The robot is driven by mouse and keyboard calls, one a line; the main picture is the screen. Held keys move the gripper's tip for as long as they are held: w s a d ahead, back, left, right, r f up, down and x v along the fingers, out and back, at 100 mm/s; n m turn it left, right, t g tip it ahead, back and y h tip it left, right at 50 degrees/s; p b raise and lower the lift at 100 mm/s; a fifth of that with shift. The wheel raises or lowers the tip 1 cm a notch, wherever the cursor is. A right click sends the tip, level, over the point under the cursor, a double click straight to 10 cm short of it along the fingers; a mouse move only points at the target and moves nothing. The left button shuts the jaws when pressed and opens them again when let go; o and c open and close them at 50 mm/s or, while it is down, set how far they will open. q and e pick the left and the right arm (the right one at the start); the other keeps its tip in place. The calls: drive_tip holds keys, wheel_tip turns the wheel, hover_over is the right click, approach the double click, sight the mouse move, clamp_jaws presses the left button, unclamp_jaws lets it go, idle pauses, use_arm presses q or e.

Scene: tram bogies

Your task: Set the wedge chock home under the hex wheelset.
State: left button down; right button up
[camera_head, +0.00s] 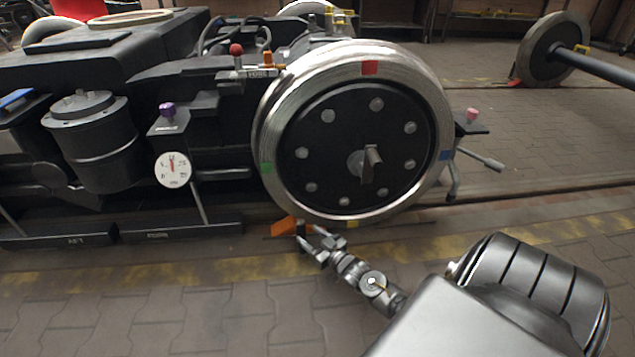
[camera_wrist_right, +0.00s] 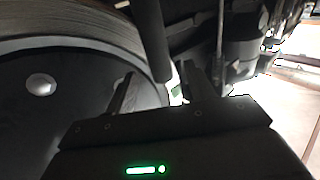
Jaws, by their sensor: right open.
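The orange wedge chock (camera_head: 287,226) lies low at the front left foot of the near wheel (camera_head: 330,130), by the rail. Its right end is partly behind my gripper, and I cannot tell whether it touches the tread. The wheel has a black bolted disc, a central lug and red, green and blue rim marks. My right gripper (camera_head: 320,243) is open at the chock's right end, below the wheel. In the right wrist view its two fingers (camera_wrist_right: 158,90) stand apart with no chock visible between them; the wheel face (camera_wrist_right: 70,110) fills the left. My left gripper is out of view.
The dark bogie frame (camera_head: 130,60) with a cylinder (camera_head: 90,140) and a dial gauge (camera_head: 172,169) stands left of the wheel. A lever (camera_head: 480,158) juts out at its right. Another wheelset (camera_head: 548,48) stands far right. The paved floor (camera_head: 180,310) in front is clear.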

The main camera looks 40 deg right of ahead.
sight(304, 232)
drive_tip(key=w+b, duration=0.1)
drive_tip(key=w, duration=0.1)
drive_tip(key=w+b, duration=0.1)
drive_tip(key=w, duration=0.2)
drive_tip(key=shift+w+d+f+b, duration=0.1)
drive_tip(key=shift+w+f+b, duration=0.1)
drive_tip(key=shift+w+b, duration=0.15)
drive_tip(key=shift+w+r+b, duration=0.15)
drive_tip(key=shift+w+b, duration=0.2)
drive_tip(key=shift+w, duration=0.4)
drive_tip(key=shift+c, duration=0.4)
clamp_jaws()
drive_tip(key=shift+o, duration=0.4)
unclamp_jaws()
